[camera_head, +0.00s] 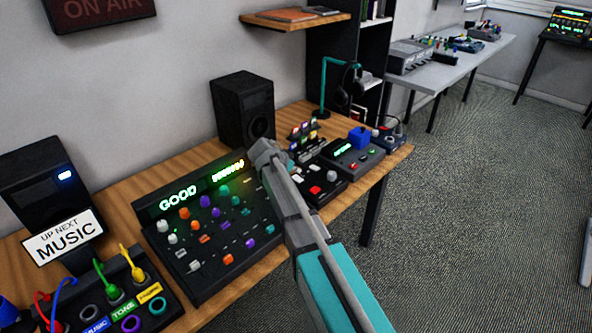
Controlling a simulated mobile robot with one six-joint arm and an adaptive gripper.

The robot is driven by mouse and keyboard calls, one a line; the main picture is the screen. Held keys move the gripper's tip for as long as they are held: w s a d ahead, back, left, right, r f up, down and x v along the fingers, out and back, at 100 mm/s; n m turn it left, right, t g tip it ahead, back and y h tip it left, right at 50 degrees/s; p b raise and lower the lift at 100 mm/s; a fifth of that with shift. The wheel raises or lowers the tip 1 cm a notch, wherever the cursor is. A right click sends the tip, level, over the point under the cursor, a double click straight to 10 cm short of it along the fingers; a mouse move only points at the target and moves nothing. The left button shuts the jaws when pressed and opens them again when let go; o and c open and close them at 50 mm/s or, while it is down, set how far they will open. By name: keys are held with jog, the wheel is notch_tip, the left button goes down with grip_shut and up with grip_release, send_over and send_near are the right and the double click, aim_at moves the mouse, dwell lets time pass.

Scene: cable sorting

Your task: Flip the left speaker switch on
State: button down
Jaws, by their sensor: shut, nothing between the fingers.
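The left speaker (28,190) is a black box at the far left of the wooden desk, partly behind a white sign. A small blue-white light (64,176) glows on its front; I cannot tell whether this is the switch itself. A second black speaker (228,105) stands further right against the wall, and no lit light shows on it. My gripper (262,150) is shut and empty, above the right part of the mixer and in front of the second speaker. It is well away from the left speaker.
The black mixer (155,213) with coloured knobs and a green "GOOD" display fills the desk's middle. The "UP NEXT MUSIC" sign (65,241) and a cable patch box (150,300) stand at the left. Button boxes (318,188) and a headphone stand (323,85) are at the right.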

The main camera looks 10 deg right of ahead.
jog(key=shift+d+r+p, duration=0.1)
jog(key=shift+r+p, duration=0.55)
jog(key=shift+r, duration=0.3)
jog(key=s+p+v, duration=0.1)
jog(key=p+v, duration=0.6)
jog(key=v, duration=0.3)
jog(key=shift+d, duration=0.35)
jog(key=shift+s+d, duration=0.1)
jog(key=s+d+n+g+y+p, duration=0.2)
jog(key=s+d+n, duration=0.3)
jog(key=s, duration=0.7)
jog(key=s+d+n+g+y+p, duration=0.3)
jog(key=s+d+n+y, duration=0.2)
jog(key=s, duration=0.7)
jog(key=shift+d, duration=0.7)
jog(key=shift+w, duration=0.1)
